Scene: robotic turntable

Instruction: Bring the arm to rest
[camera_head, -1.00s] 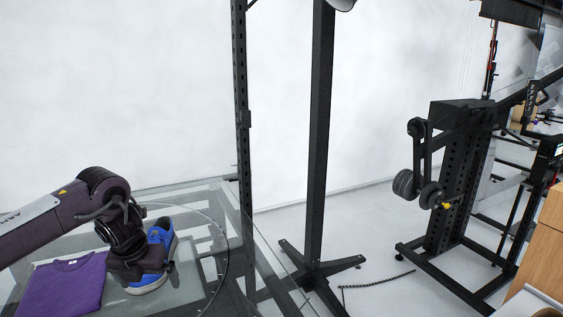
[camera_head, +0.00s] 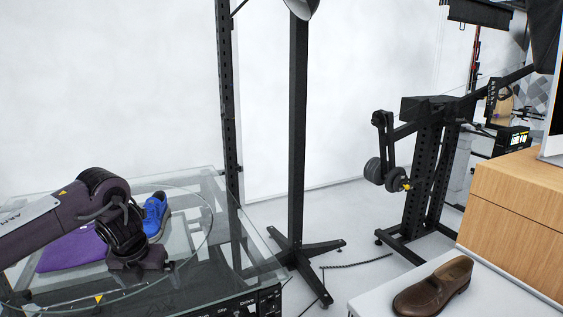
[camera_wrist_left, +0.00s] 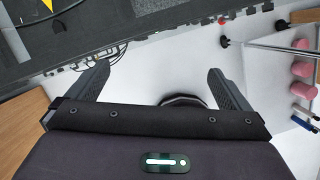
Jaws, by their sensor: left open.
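My left arm comes in from the left in the head view, over the glass turntable table. My left gripper (camera_head: 141,272) is above the near part of the glass, its fingers mostly hidden by its own body. In the left wrist view its two fingers (camera_wrist_left: 158,88) are spread apart with nothing between them. My right gripper is not in view. A blue shoe (camera_head: 155,214) stands on the glass turntable (camera_head: 190,235) beyond my gripper. A folded purple shirt (camera_head: 72,250) lies on it, partly hidden behind my arm.
A brown leather shoe (camera_head: 434,287) lies on a white surface (camera_head: 375,303) at the lower right, beside a wooden cabinet (camera_head: 520,215). Black stands (camera_head: 298,130) rise behind the table. Grey floor (camera_head: 350,220) lies open between them.

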